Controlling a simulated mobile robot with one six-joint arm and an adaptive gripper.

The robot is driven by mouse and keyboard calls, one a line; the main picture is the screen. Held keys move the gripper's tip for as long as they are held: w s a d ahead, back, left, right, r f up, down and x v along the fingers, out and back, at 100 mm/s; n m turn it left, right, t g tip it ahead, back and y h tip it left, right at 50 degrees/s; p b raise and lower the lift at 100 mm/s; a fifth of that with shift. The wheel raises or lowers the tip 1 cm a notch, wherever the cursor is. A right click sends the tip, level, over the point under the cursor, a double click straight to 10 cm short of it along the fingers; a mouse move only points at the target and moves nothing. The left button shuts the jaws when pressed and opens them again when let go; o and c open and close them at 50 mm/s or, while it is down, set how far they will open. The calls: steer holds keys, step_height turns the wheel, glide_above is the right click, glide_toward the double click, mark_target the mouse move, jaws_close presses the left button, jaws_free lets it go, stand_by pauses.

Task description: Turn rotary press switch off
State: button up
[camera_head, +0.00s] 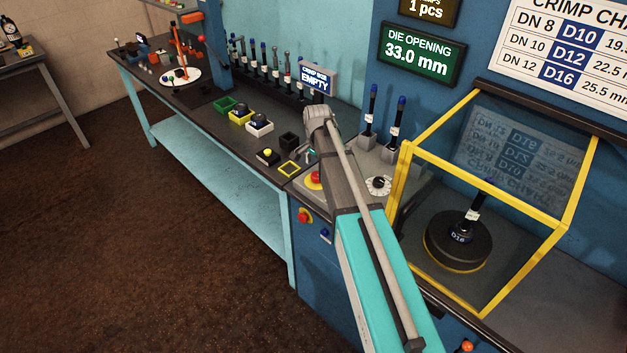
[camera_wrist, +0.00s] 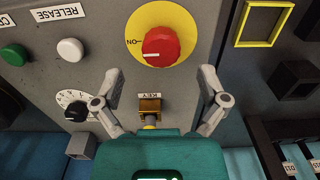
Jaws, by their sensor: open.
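The rotary press switch is a red knob (camera_wrist: 161,47) on a round yellow plate, in the upper middle of the wrist view. The white mark on the knob points left, towards the word ON on the plate. In the head view the red knob (camera_head: 314,177) shows partly behind my arm on the grey panel. My gripper (camera_wrist: 160,74) is open and empty. Its two fingers are spread to the left and right just below the knob, apart from it in the picture. In the head view the fingers are mostly hidden by my arm.
A brass key switch (camera_wrist: 149,106) sits between my fingers. A black dial (camera_wrist: 76,112), a white RELEASE button (camera_wrist: 70,50) and a green button (camera_wrist: 14,55) lie to the left. A yellow square frame (camera_wrist: 264,23) is at the right. A yellow-edged clear guard (camera_head: 484,168) stands right of my arm.

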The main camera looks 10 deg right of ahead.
mark_target(317, 175)
steer(key=shift+f+b, duration=1.7)
steer(key=shift+f, duration=0.3)
